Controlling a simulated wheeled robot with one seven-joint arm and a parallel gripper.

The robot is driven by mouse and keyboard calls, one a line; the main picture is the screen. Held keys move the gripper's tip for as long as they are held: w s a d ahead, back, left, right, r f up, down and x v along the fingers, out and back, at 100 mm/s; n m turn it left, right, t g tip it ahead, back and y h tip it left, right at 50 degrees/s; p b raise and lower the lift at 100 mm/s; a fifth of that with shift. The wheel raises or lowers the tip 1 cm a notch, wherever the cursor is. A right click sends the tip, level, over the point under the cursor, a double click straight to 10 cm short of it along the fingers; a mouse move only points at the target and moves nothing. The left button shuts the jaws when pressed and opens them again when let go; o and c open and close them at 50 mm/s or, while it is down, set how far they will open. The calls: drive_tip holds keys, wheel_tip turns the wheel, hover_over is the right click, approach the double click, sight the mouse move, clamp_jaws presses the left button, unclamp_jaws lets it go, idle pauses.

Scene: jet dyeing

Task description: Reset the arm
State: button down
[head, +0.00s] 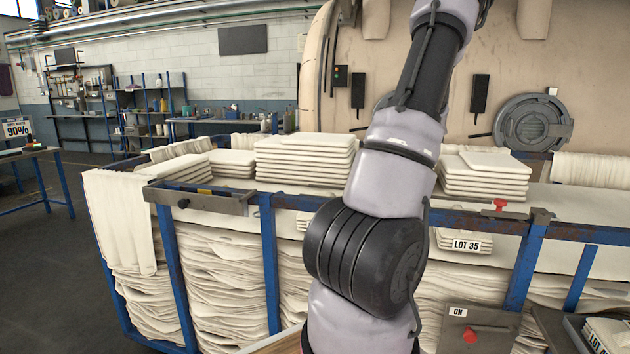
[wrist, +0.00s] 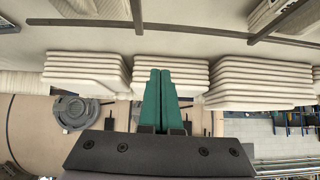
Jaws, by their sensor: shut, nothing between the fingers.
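My arm rises through the middle of the head view, in front of the blue-framed cart. Its upper end leaves the top of that picture, so the gripper is not seen there. In the wrist view my gripper (wrist: 160,98) shows as two green fingers pressed together, shut and empty. That view is upside down. Stacks of folded white cloth (wrist: 256,80) appear on both sides of the fingers and behind them, and the fingers look apart from the cloth.
The blue-framed cart (head: 270,265) full of white cloth stands close in front. Folded stacks (head: 305,160) sit on top. A red knob (head: 500,204), a LOT 35 tag (head: 466,245) and an ON switch panel (head: 478,333) are at right. A large beige machine (head: 450,100) stands behind. Open floor lies left.

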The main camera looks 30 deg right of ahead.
drive_tip(key=w+a+r+n+y, duration=0.1)
drive_tip(key=w+a+r, duration=0.25)
drive_tip(key=a, duration=0.45)
drive_tip(key=w+a+r+n, duration=0.1)
drive_tip(key=w+a+r, duration=0.3)
drive_tip(key=a, duration=0.5)
drive_tip(key=s+a+r+y, duration=0.1)
drive_tip(key=a+r, duration=0.3)
drive_tip(key=a, duration=0.5)
drive_tip(key=s+a+r, duration=0.1)
drive_tip(key=a+r, duration=0.3)
drive_tip(key=a, duration=0.4)
drive_tip(key=s+a+n+y, duration=0.1)
drive_tip(key=s+a+y, duration=0.1)
drive_tip(key=s+a, duration=0.3)
drive_tip(key=s+a+r+n+y, duration=0.1)
drive_tip(key=s+a, duration=0.4)
drive_tip(key=a, duration=0.7)
drive_tip(key=s+a+r+n+y, duration=0.1)
drive_tip(key=s+a+y, duration=0.3)
drive_tip(key=a, duration=0.5)
drive_tip(key=shift+s+a+r+n+t, duration=0.15)
drive_tip(key=shift+s+a+n+t, duration=0.2)
drive_tip(key=shift+s, duration=0.7)
drive_tip(key=shift+d, duration=0.15)
